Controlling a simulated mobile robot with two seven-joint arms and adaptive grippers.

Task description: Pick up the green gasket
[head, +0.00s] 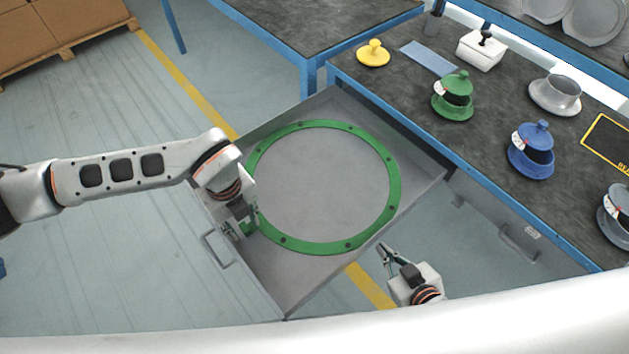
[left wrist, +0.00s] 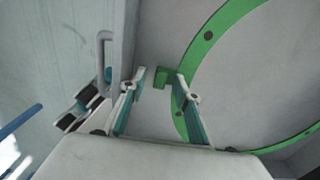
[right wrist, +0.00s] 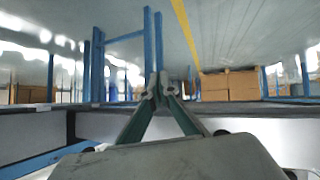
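The green gasket (head: 394,190) is a large flat ring with dark holes, lying in an open grey drawer (head: 290,275). It also shows in part in the left wrist view (left wrist: 197,48), with a small green tab (left wrist: 162,77) on its outer edge. My left gripper (head: 249,220) is over the drawer at the ring's left side. In the left wrist view its fingers (left wrist: 161,84) are open, one on each side of the tab; contact is not visible. My right gripper (head: 384,254) is beside the drawer's lower right side, its fingertips (right wrist: 157,86) together and empty.
The drawer has raised walls and a handle (head: 218,246) at the left. The dark workbench (head: 490,130) at right holds a green knobbed part (head: 453,96), a blue one (head: 532,150), a yellow knob (head: 373,53) and a white box (head: 481,50). The floor at left is clear.

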